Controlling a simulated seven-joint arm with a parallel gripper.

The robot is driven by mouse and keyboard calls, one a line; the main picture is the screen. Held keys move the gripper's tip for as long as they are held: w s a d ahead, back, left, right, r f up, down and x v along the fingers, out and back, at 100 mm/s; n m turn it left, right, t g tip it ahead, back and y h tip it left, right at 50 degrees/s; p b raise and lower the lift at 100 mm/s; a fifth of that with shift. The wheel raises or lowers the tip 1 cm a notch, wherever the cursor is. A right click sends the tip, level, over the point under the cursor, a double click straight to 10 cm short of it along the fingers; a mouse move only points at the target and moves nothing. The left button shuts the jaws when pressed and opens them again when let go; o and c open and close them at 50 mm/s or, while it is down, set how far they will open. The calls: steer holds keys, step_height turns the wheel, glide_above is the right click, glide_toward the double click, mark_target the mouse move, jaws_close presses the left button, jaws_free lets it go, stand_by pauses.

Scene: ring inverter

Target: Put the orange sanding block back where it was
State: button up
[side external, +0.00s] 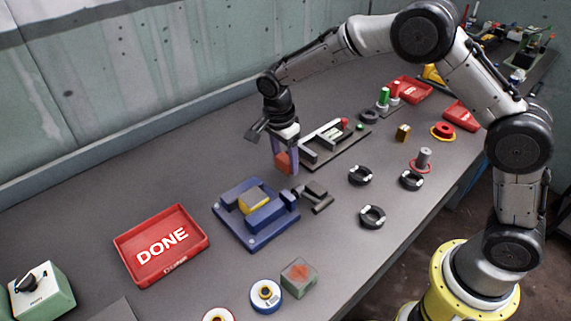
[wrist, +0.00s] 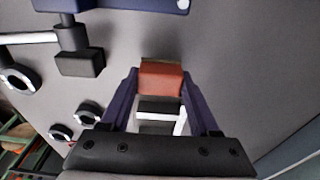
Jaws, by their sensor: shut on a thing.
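The orange sanding block (side external: 283,161) is held between the purple fingers of my gripper (side external: 285,168), which is shut on it. In the wrist view the block (wrist: 161,78) sits between the two fingertips (wrist: 161,85), showing a reddish-orange face and a tan edge. In the side view the block is by the left end of a dark rack with pale bars (side external: 330,142), behind the blue vise (side external: 256,213). I cannot tell whether the block touches the table.
The vise holds a yellow-and-grey piece (side external: 254,201), and its handle (side external: 318,198) sticks out to the right. A red DONE tray (side external: 192,264) lies at left. Several dark rings (side external: 372,216) lie at right. A grey-green cube with a red mark (side external: 299,277) stands in front.

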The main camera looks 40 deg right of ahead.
steer(key=shift+f, duration=0.95)
steer(key=shift+f, duration=0.15)
steer(key=o, duration=1.3)
